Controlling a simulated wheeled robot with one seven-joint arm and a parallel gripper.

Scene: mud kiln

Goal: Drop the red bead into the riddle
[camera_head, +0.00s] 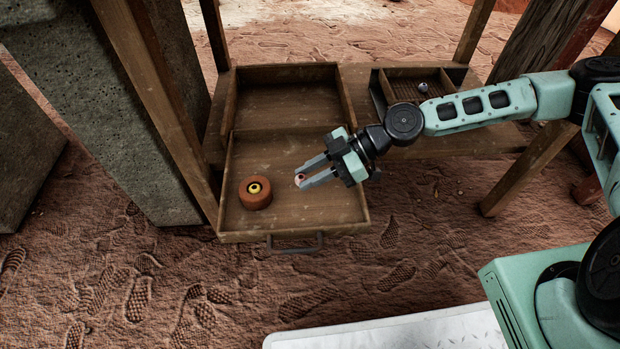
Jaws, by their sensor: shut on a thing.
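My gripper (302,178) reaches in from the right over the pulled-out wooden drawer (318,222). Its fingers are shut on a small reddish bead (299,179), which shows at the fingertips and is partly hidden by them. Whether the bead touches the drawer floor is hard to tell. A wooden-framed tray (463,74) with a slatted or meshed floor, which looks like the riddle, sits on the shelf at the back right. A small grey ball (423,87) lies in it. My arm covers its front part.
A round terracotta pot (256,201) with a yellow thing in its middle stands in the drawer, left of my gripper. The drawer has raised walls and a front handle (295,248). A wooden post (160,95) rises at the left. A concrete block (110,130) stands beyond it.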

